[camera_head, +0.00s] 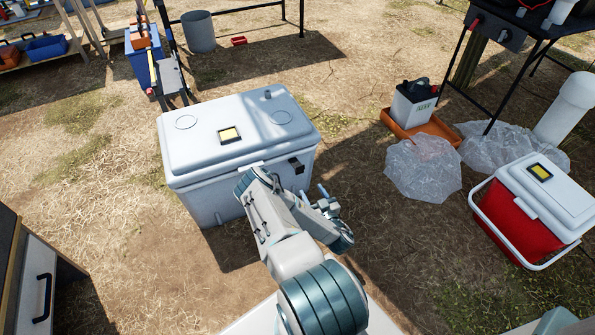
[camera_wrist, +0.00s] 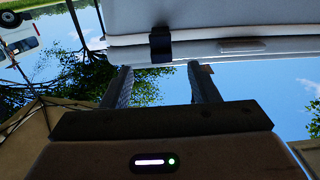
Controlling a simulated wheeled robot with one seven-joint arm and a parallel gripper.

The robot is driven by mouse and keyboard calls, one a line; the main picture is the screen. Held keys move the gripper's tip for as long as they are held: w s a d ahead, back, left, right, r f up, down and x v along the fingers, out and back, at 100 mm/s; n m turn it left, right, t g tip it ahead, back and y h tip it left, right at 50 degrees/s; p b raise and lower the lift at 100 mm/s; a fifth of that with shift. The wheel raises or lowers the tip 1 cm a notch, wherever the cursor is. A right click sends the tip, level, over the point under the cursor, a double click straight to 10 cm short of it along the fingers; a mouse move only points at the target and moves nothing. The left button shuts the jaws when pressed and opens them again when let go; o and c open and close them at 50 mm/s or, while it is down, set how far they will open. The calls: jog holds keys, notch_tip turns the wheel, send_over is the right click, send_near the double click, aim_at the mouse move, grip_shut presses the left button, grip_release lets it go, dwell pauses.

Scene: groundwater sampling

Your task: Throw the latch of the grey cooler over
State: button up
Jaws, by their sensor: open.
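The grey cooler (camera_head: 205,155) stands on the ground with its lid closed. Its black latch (camera_head: 296,166) sits on the front face at the lid seam, towards the right end. My gripper (camera_head: 322,198) is in front of that face, partly hidden by my own arm. In the wrist view the black latch (camera_wrist: 160,45) hangs across the seam of the cooler (camera_wrist: 225,20). My gripper (camera_wrist: 162,85) is open there, its two fingers apart and empty. The latch lies beyond the fingertips, between their lines; I cannot tell the exact gap.
A red cooler (camera_head: 510,225) with a white lid stands at the right. Clear plastic bags (camera_head: 423,170) and an orange tray (camera_head: 440,128) with a white container (camera_head: 413,108) lie behind it. A grey bucket (camera_head: 198,32) is at the back. Bare ground lies around the grey cooler.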

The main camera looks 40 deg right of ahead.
aim_at(298, 167)
jog(key=b+x, duration=0.5)
jog(key=x, duration=0.8)
jog(key=shift+w+b, duration=0.4)
